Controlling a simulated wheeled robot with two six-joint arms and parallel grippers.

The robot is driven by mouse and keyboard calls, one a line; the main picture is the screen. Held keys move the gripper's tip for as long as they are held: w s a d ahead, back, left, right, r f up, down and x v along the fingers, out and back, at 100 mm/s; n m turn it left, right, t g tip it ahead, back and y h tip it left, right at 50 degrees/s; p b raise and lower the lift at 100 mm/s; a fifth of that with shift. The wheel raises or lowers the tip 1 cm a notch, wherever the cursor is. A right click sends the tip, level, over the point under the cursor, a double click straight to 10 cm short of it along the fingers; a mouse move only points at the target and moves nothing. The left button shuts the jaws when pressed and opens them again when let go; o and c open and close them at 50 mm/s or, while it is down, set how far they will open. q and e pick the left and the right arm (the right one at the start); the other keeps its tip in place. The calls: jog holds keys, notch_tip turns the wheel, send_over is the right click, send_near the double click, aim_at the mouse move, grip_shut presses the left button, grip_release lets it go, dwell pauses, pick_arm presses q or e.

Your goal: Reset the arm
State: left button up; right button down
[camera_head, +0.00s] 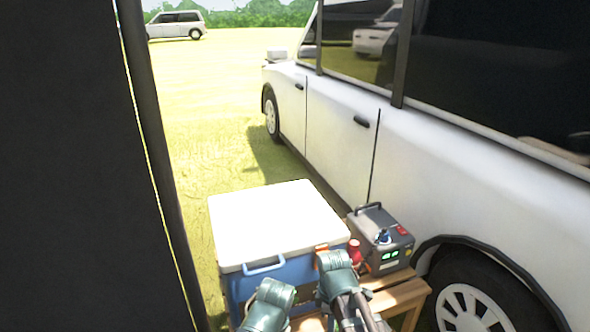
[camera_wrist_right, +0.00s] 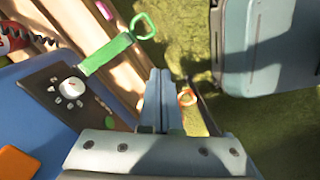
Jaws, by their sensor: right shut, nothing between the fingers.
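My right arm (camera_head: 340,280) reaches over the bottom middle of the head view, close to the front right corner of the cooler. Its gripper (camera_wrist_right: 158,100) shows in the right wrist view with its fingers together and nothing between them. It points over wooden slats and grass. My left arm (camera_head: 268,305) shows at the bottom of the head view, in front of the cooler. Its fingers do not show.
A cooler (camera_head: 270,215) with a white lid and blue body stands by a wooden table (camera_head: 405,295). A grey power unit (camera_head: 370,222) and a small red object (camera_head: 355,252) are beside it. A white car (camera_head: 340,125) is close on the right. A dark panel (camera_head: 70,170) fills the left.

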jog(key=s+a+m, duration=0.4)
jog(key=s+m, duration=0.5)
jog(key=m, duration=0.2)
notch_tip(320, 180, up, 32)
jog(key=p, duration=3.2)
jog(key=shift+w+r+h, duration=0.15)
jog(key=shift+r+h, duration=0.1)
jog(key=shift+h, duration=0.05)
